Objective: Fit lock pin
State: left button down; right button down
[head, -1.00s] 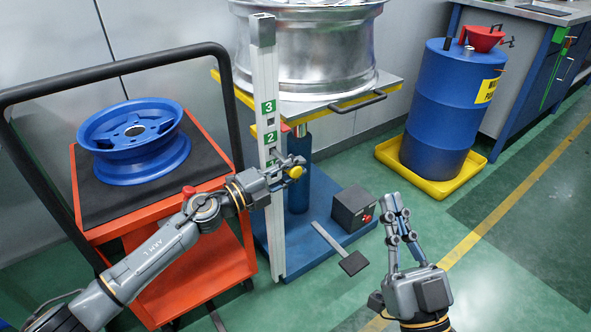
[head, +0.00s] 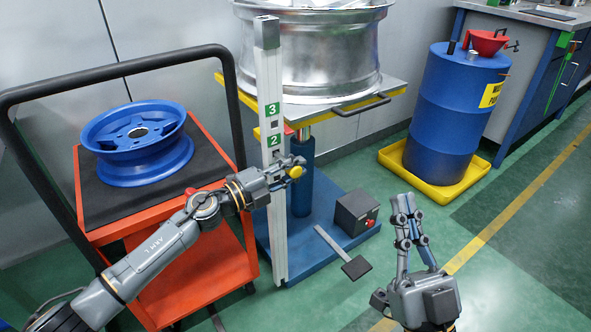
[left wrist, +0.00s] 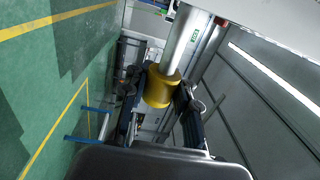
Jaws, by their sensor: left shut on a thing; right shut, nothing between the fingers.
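My left gripper (head: 292,167) is shut on the lock pin, whose yellow knob (head: 295,173) shows at its fingertips. In the left wrist view the yellow knob (left wrist: 161,86) sits between the fingers, and a pale shaft (left wrist: 182,42) runs up from it. The upright silver post (head: 269,75) has holes and green labels 3 and 2. The gripper is beside the post's lower half, below label 2. I cannot tell whether the pin touches the post or lines up with a hole. My right gripper (head: 405,205) is shut and empty at the right, above the floor.
A large silver wheel (head: 310,55) rests on a lift table (head: 395,87) behind the post. A blue wheel (head: 135,140) lies on a red cart (head: 85,215) at left. A grey box (head: 356,212) and pedal (head: 356,267) are near the blue base. A blue drum (head: 455,100) stands in a yellow tray (head: 480,168).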

pick_arm(q)
jog(key=shift+w, duration=0.1)
pick_arm(e)
jog(key=shift+s+r, duration=0.1)
jog(key=shift+s, duration=0.05)
pick_arm(q)
jog(key=shift+w+a+b, duration=0.3)
jog(key=shift+w+a, duration=0.05)
jog(key=shift+w, duration=0.05)
pick_arm(e)
jog(key=shift+s+d+r+t+y, duration=0.1)
jog(key=shift+s+r+t+y, duration=0.3)
jog(key=shift+s+r+t, duration=0.3)
